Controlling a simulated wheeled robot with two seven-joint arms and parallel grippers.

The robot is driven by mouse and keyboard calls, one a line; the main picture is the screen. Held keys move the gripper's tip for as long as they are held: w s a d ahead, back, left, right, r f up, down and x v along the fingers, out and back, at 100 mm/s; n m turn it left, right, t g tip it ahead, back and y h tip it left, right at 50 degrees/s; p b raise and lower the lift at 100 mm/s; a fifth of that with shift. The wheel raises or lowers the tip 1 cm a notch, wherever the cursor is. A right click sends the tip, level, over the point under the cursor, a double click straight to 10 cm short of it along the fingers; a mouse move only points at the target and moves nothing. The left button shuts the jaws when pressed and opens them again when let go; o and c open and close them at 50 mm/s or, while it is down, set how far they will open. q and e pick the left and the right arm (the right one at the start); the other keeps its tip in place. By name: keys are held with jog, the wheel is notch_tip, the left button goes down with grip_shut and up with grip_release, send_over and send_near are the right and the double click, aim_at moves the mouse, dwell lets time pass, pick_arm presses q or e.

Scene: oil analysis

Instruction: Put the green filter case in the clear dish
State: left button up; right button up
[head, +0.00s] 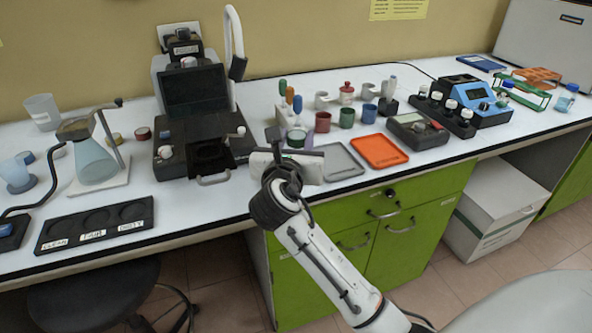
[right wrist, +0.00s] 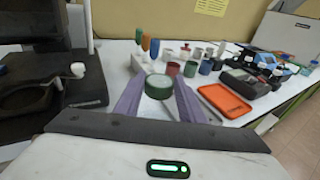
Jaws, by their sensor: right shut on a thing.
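My right gripper (head: 292,150) is over the front of the bench, just right of the black instrument. In the right wrist view it (right wrist: 158,98) is shut on the green filter case (right wrist: 158,87), a short round piece with a dark green side and a paler top. The case (head: 296,138) shows partly behind the gripper in the head view. The clear dish (head: 61,229) is the left round recess of a black tray labelled CLEAR, FAIR and DIRTY, at the front left of the bench. It looks empty. My left gripper is not in view.
The black instrument (head: 195,110) with a pull-out tray (head: 212,160) stands between my gripper and the labelled tray. A glass flask (head: 93,160) on a white stand is behind that tray.

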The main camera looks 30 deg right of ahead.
notch_tip(320, 180, down, 8)
jog(key=shift+r+b, duration=0.15)
jog(key=shift+b, duration=0.6)
jog(key=shift+a+f, duration=0.1)
jog(key=shift+f, duration=0.25)
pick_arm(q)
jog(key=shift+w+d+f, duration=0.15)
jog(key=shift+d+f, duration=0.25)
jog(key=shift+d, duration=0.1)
pick_arm(e)
jog(key=o, duration=1)
jog(key=shift+f, duration=0.1)
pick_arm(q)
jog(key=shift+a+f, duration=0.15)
